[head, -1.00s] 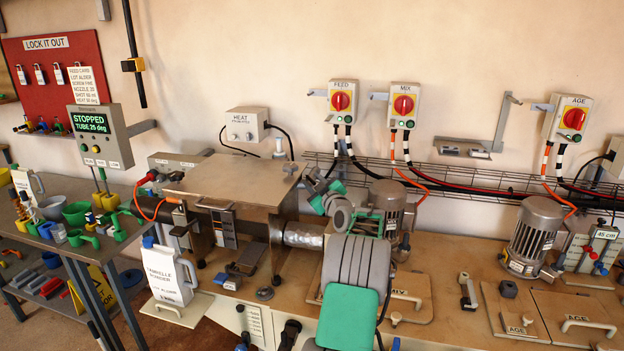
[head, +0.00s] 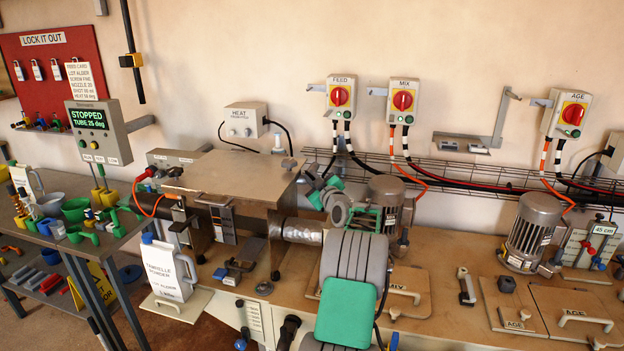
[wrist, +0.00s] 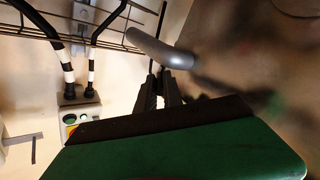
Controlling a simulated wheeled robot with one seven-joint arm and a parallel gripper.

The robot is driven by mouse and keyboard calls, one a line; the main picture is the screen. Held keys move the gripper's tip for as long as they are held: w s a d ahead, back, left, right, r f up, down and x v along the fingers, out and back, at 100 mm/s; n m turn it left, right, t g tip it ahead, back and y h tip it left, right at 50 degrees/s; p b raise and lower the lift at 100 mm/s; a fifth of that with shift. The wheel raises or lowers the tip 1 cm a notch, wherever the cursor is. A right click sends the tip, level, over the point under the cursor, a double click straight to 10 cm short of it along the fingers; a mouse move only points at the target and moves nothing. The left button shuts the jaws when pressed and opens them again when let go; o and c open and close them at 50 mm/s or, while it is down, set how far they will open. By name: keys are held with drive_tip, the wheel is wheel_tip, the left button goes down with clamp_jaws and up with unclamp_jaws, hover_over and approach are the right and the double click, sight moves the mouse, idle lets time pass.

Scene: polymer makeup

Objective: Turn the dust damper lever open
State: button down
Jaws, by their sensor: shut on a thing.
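In the wrist view, my gripper (wrist: 159,80) has its dark fingers together on a smooth grey bar-shaped handle (wrist: 163,48), which I take to be the damper lever. The fingertips meet the bar near one end, and the rest of it slants up and left in the picture. My green gripper body fills the bottom of that view and hides what lies behind it. In the head view, my grey and green arm reaches toward the wall below the FEED box. There the lever and fingertips are too small and covered to make out.
A wire cable tray (head: 470,178) runs along the wall, with black-and-white striped cables hanging beside it from the FEED box (head: 341,95) and MIX box (head: 404,102). Motors (head: 537,232) stand on the bench. A flat metal plate (head: 225,178) and a white jug (head: 170,268) are at left.

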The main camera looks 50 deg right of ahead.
drive_tip(key=shift+f, duration=0.1)
drive_tip(key=m+g+h+b, duration=0.1)
drive_tip(key=b, duration=0.1)
drive_tip(key=a+m+g+h+b, duration=0.1)
drive_tip(key=m+h+b, duration=0.1)
drive_tip(key=w+m+g+h+b, duration=0.1)
drive_tip(key=g+h+b, duration=0.1)
drive_tip(key=shift+w+a+b, duration=0.1)
drive_tip(key=shift+a+b, duration=0.15)
drive_tip(key=shift+b, duration=0.05)
drive_tip(key=c, duration=1.5)
unclamp_jaws()
